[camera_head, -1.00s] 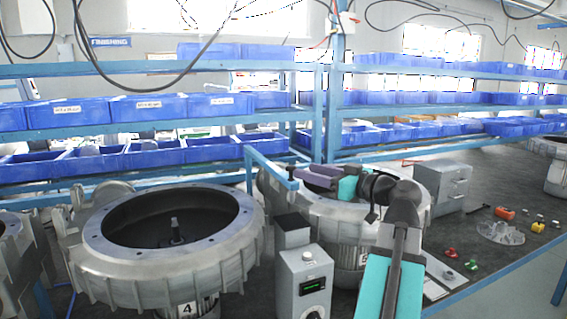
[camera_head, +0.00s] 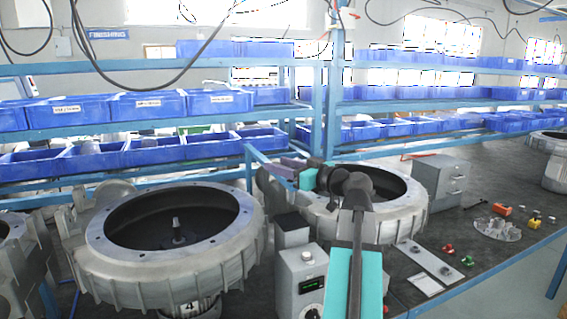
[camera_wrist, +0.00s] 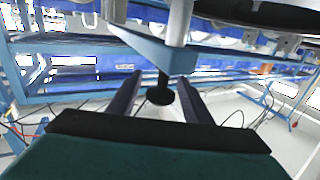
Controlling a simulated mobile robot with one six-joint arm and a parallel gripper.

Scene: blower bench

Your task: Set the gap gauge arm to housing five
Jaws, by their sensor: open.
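The blue gauge arm (camera_head: 262,160) is an angled bar above the gap between the two large grey housings. Housing four (camera_head: 165,265), marked "4", is at left; the housing to its right (camera_head: 385,222) is partly hidden by my arm. In the wrist view the blue bar (camera_wrist: 150,45) carries a black knob (camera_wrist: 161,95) hanging below it. My gripper (camera_head: 285,163) is at the bar's end in the head view. In the wrist view its fingers (camera_wrist: 160,98) are open, one on each side of the knob; contact cannot be told. The knob is hidden in the head view.
A grey control box (camera_head: 301,275) with a green display and dial stands between the housings, close to my arm. Blue bins (camera_head: 150,105) fill the rack behind. A grey cabinet (camera_head: 440,177) and small coloured parts (camera_head: 503,210) are on the bench at right.

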